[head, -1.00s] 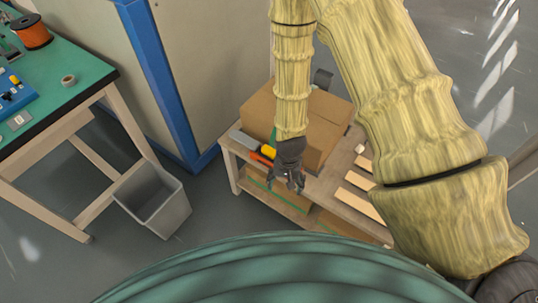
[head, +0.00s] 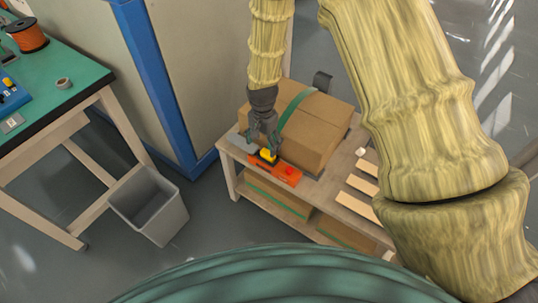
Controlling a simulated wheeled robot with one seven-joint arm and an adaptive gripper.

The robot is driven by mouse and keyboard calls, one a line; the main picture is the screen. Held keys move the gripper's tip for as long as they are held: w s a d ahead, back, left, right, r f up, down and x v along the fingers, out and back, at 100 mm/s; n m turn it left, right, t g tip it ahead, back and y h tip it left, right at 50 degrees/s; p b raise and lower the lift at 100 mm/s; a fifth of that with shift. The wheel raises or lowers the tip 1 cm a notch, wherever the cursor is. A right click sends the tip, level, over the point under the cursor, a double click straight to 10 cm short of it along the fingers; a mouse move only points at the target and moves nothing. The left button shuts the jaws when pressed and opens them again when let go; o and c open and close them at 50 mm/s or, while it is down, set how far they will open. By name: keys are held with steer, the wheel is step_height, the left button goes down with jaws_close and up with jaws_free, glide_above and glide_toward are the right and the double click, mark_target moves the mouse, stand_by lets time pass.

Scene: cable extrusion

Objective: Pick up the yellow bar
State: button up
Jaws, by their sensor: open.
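The yellow bar (head: 268,156) shows as a small yellow piece by the orange item (head: 285,173) near the front of the low wooden bench. My gripper (head: 264,143) points down just above the yellow bar, with its dark fingers spread. The fingertips partly cover the bar. I cannot tell whether they touch it. The gripper is open and holds nothing that I can see.
A large cardboard box (head: 315,130) stands right behind the gripper on the low bench (head: 345,199). A grey item (head: 240,140) lies to the left, pale wooden strips (head: 360,185) to the right. A grey bin (head: 150,205) stands on the floor.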

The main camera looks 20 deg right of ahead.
mark_target(266, 154)
steer(key=shift+s+d+f, duration=0.1)
steer(key=shift+d+f, duration=0.1)
steer(key=shift+f, duration=1.35)
steer(key=shift+d+f, duration=0.15)
steer(key=shift+f, duration=1.35)
steer(key=c, duration=1.1)
